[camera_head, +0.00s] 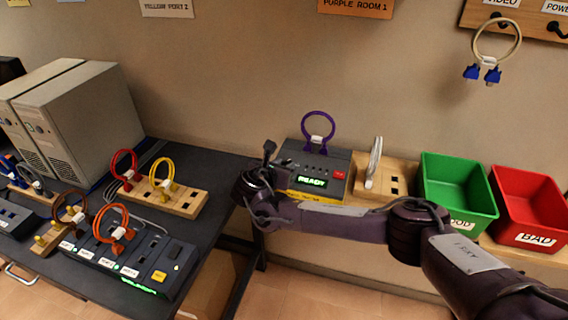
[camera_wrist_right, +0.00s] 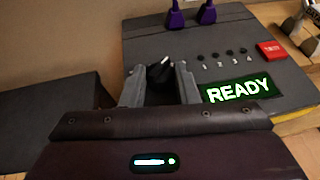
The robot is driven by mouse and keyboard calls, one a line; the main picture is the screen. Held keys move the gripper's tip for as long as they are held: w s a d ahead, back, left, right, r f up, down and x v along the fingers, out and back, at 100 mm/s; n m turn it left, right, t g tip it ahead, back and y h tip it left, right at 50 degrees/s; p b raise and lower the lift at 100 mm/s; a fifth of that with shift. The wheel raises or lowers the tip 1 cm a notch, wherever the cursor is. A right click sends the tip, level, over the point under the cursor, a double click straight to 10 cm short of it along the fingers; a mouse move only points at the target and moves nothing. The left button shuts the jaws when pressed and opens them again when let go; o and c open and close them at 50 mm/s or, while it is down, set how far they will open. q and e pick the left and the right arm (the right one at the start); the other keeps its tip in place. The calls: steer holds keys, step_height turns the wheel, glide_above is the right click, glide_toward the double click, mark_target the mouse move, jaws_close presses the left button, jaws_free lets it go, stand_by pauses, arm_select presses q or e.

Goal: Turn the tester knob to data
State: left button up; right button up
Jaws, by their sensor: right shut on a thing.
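The tester (camera_head: 318,172) is a dark grey box with a yellow front edge, a green READY display and a red button. A purple cable loop stands plugged into its top. My right gripper (camera_head: 270,150) is at the tester's left side in the head view. In the right wrist view, the black tester knob (camera_wrist_right: 160,70) sits between the two grey fingers of my right gripper (camera_wrist_right: 158,84), which are shut on it. The knob carries a pale pointer mark; its setting labels are hidden or unreadable. My left gripper is not in view.
A green bin (camera_head: 458,190) and a red bin (camera_head: 530,206) stand to the right of the tester. A wooden block (camera_head: 385,180) with a white cable is beside it. A dark table (camera_head: 205,160) with wooden cable racks and computers is at left.

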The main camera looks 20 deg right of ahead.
steer(key=shift+m+g, duration=0.3)
steer(key=shift+g, duration=0.1)
steer(key=o, duration=1)
steer(key=shift+c, duration=0.2)
steer(key=shift+a, duration=0.1)
steer(key=v, duration=0.7)
steer(key=shift+s+a+b, duration=0.2)
steer(key=shift+b, duration=0.2)
